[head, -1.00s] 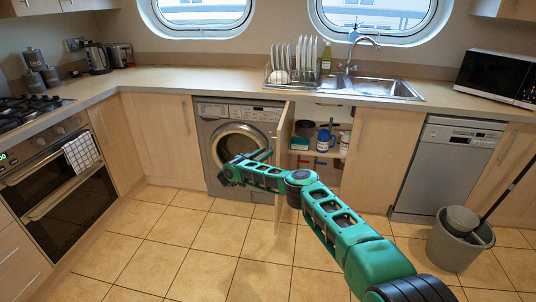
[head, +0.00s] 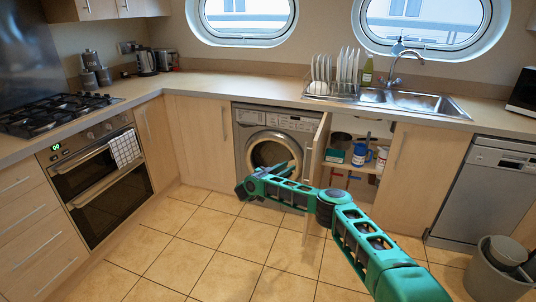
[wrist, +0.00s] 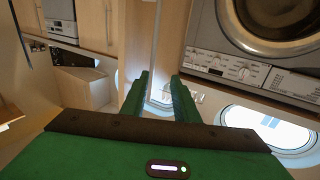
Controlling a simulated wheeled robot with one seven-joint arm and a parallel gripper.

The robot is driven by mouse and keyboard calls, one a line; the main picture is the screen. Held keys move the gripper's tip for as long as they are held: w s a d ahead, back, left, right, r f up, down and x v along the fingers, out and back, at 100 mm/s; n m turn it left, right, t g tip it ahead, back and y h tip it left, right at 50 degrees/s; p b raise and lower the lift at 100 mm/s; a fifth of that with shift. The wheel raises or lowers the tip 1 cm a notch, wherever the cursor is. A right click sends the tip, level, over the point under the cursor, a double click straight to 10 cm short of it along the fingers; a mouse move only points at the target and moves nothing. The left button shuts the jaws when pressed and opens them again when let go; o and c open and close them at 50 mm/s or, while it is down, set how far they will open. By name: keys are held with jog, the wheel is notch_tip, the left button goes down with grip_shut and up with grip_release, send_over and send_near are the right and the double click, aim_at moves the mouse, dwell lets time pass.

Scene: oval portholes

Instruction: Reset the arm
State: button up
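My green arm reaches from the lower right of the head view towards the washing machine (head: 274,122). It is bent, with its far end in front of the machine's lower part. My gripper (wrist: 160,85) shows in the wrist view as two green fingers standing apart, with nothing between them. In the head view the fingers are small and hard to make out. The open cupboard door (head: 316,160) is close behind the arm; I cannot tell whether they touch.
The open cupboard (head: 352,150) holds tins and bottles. The oven (head: 98,180) is at the left. The tiled floor (head: 190,240) between is clear.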

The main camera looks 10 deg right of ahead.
jog(key=w+a+r+n+t+y, duration=0.25)
jog(key=w+a+r+t, duration=0.35)
jog(key=r, duration=0.5)
jog(key=s+a+r+n+t+y, duration=0.2)
jog(key=a+r+n+y, duration=0.8)
jog(key=a+r+y, duration=0.6)
jog(key=s+d+g+h, duration=0.2)
jog(key=s+d+g, duration=0.2)
jog(key=s+d, duration=0.75)
jog(key=s+d+m+g+h, duration=0.15)
jog(key=s+d+g, duration=0.25)
jog(key=s+d, duration=0.8)
jog(key=s+d+g+h, duration=0.35)
jog(key=s+d, duration=0.35)
jog(key=s, duration=0.9)
jog(key=s+f+m+g+y, duration=0.1)
jog(key=s+m+g+y, duration=0.1)
jog(key=s, duration=1.5)
jog(key=s+d+f+m+g+y, duration=0.1)
jog(key=s+m+g+y, duration=0.1)
jog(key=s, duration=1.5)
jog(key=shift+d+f+m+g, duration=0.35)
jog(key=shift+m+g, duration=0.45)
jog(key=shift+g, duration=0.35)
